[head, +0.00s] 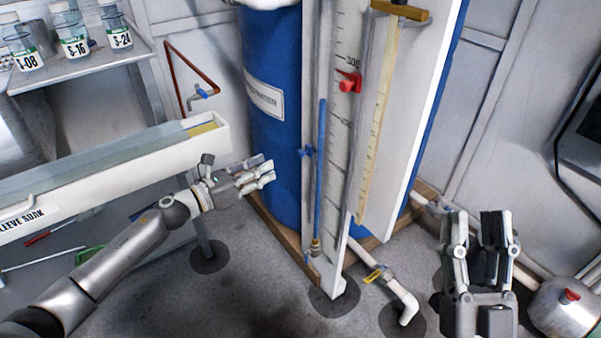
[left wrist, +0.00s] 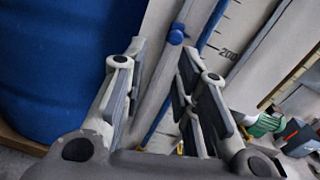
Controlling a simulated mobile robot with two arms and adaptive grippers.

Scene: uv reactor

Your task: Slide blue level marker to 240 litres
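The blue level marker (head: 306,152) sits on the left edge of the white gauge board (head: 345,130), beside a tube with a blue column (head: 321,170). My right gripper (head: 480,222) is open and empty at the lower right.
A red marker (head: 350,82) sits higher on the board near 300. A blue tank (head: 272,110) stands behind the board. A white trough (head: 110,170) is at left, below a bottle shelf (head: 90,62). A pipe with a yellow-handled valve (head: 374,274) runs low.

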